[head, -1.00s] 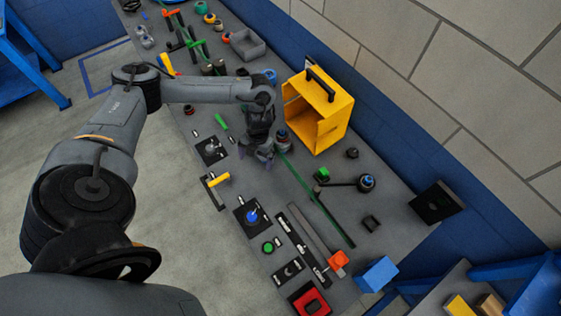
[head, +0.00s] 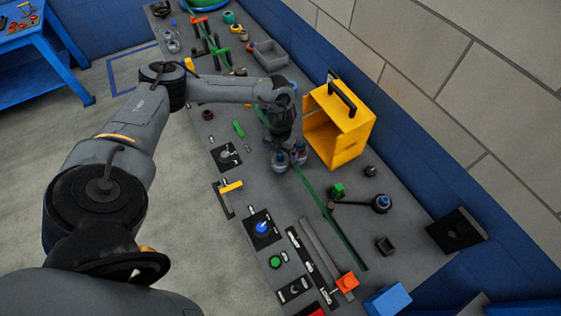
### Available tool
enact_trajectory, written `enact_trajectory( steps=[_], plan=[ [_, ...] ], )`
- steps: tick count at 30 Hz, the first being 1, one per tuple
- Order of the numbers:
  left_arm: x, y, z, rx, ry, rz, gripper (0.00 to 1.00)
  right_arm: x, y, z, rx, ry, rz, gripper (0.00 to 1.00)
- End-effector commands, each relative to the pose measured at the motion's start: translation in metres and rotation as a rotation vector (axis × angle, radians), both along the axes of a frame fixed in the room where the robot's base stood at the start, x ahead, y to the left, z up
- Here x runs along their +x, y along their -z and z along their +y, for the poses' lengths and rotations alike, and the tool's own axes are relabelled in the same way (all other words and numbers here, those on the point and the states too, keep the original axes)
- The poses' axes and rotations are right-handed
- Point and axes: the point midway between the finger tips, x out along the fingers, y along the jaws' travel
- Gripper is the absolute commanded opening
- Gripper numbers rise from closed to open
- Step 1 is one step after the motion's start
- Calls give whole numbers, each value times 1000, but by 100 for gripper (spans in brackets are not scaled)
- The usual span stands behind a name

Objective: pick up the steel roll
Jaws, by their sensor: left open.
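My left gripper (head: 289,162) points down over the grey panel, just left of the yellow box. It is open, and its fingertips are small and hard to make out. A small round item with a bluish top (head: 299,153) is at its right finger; I cannot tell whether they touch or whether this is the steel roll. Small silvery metal pieces (head: 171,44) lie at the far left end of the panel. No other piece is clearly a steel roll. My right gripper is not in view.
The yellow box (head: 356,141) with a black handle stands close right of my gripper. A green strip (head: 340,232) runs along the panel (head: 220,120). A black lever (head: 355,205), a blue knob (head: 262,228) and a yellow handle (head: 231,187) stick up nearer. A grey bin (head: 270,58) stands farther off.

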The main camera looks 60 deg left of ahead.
Motion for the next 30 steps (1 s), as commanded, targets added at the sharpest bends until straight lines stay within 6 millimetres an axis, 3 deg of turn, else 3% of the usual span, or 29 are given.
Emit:
enact_trajectory(
  steps=[9, 18, 30],
  plan=[
    [-1, 37, -1, 0, 0, 1, 100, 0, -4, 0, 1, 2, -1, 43],
    [0, 41, -1, 0, 0, 0, 100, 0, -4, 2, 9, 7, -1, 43],
    [0, 41, -1, 0, 0, 0, 40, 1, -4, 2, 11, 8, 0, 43]
  ],
)
